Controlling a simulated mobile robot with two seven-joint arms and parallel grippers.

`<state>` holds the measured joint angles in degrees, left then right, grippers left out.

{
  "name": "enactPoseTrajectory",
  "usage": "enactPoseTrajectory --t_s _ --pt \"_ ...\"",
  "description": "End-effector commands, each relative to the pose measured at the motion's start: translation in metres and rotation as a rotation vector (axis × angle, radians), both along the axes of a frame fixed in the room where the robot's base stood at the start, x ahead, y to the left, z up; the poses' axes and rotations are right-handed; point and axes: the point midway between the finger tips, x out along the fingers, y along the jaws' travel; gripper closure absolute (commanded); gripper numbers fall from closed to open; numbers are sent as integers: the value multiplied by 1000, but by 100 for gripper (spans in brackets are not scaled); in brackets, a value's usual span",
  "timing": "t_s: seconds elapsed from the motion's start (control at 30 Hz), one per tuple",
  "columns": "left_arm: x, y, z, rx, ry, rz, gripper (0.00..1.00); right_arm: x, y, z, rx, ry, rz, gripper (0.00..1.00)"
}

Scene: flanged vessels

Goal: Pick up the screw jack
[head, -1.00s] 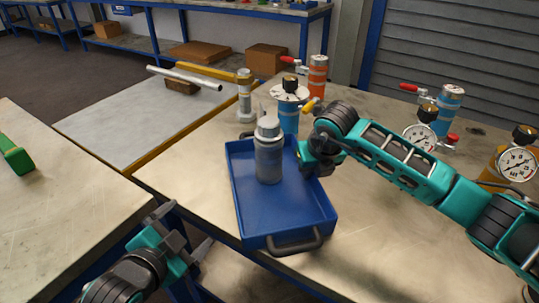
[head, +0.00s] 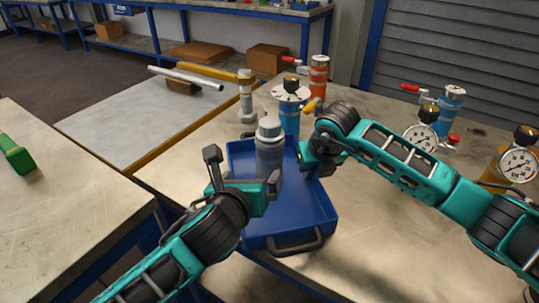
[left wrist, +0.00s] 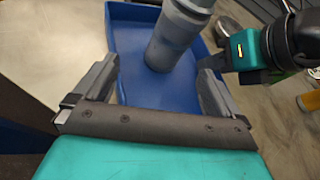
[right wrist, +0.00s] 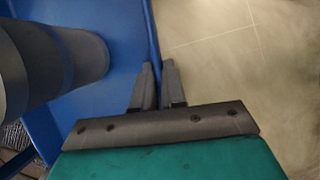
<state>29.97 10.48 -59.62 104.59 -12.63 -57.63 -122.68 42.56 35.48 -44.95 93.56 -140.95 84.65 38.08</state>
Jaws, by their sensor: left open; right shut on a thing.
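A grey stepped cylinder, which I take to be the screw jack (head: 268,150), stands upright in the blue tray (head: 318,205). My left gripper (head: 244,170) is open and empty at the tray's left side, and it hides the jack's lower part in the head view. In the left wrist view the jack (left wrist: 178,35) stands beyond the open fingertips, between their lines and apart from them. My right gripper (head: 312,160) is shut on the tray's right wall. In the right wrist view its fingers (right wrist: 155,80) meet at the tray's edge, with the jack (right wrist: 60,60) to the left.
Behind the tray stand a blue vessel with a gauge (head: 290,95), an orange vessel (head: 318,75) and a grey post (head: 245,95). Vessels with gauges (head: 420,138) stand at the right. A gap separates this table from the left bench (head: 60,210).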

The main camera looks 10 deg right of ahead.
Motion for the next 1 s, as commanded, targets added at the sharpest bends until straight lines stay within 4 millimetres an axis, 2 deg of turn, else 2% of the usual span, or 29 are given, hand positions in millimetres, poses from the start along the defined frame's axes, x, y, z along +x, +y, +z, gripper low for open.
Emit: enactPoseTrajectory --t_s 0.1,0.27,0.6,1.0 --pt "-3 -10 1 99 -52 -48 2 1 0 1 0 -3 -1 100" --pt "1 -17 -1 153 -79 -71 2 1 0 1 0 -3 -1 100" --pt "39 -36 -19 153 -78 -71 2 1 0 1 0 -3 -1 100" --pt "59 -45 -28 153 -77 -70 2 1 0 1 0 -3 -1 100"
